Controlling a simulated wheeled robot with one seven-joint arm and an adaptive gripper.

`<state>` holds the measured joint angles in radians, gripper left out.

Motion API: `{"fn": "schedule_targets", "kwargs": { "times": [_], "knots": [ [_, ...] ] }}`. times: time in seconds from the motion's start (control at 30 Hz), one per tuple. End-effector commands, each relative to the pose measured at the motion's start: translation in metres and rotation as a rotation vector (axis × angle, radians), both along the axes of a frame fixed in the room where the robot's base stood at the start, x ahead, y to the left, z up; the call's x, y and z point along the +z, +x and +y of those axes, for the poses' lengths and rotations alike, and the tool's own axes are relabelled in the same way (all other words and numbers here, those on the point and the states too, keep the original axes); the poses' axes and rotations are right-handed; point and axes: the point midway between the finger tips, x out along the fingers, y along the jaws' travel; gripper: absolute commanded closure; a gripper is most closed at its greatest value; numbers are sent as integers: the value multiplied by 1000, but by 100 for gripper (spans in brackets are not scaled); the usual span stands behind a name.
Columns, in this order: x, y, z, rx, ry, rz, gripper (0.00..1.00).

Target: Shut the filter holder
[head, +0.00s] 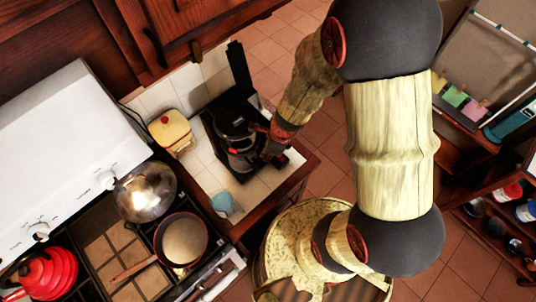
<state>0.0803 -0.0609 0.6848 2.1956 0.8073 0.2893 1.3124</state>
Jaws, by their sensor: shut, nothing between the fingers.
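A black coffee machine (222,122) stands on the white tiled counter, in the upper middle of the head view. A dark upright part (238,64) rises at its back. A rounded glass or dark jug-like part shows at its centre. I cannot clearly tell the filter holder from the rest of the dark machine, nor how far open it is. My gripper (268,148) is at the right side of the machine, shut and empty. Its dark fingers blend with the machine, so I cannot tell whether they touch it.
A small blue cup (222,203) is in front. The stove holds a shiny round pot (146,192), a pan (183,241) and a red kettle (48,274). Tiled floor lies right.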

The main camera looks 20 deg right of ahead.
Motion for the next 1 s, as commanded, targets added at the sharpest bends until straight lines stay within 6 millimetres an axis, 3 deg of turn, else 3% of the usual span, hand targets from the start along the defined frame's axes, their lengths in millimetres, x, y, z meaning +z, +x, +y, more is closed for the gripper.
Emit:
{"fn": "schedule_targets", "kwargs": {
  "times": [1.0],
  "knots": [
    [0,16,22,-40,-1,0,100]
  ]
}}
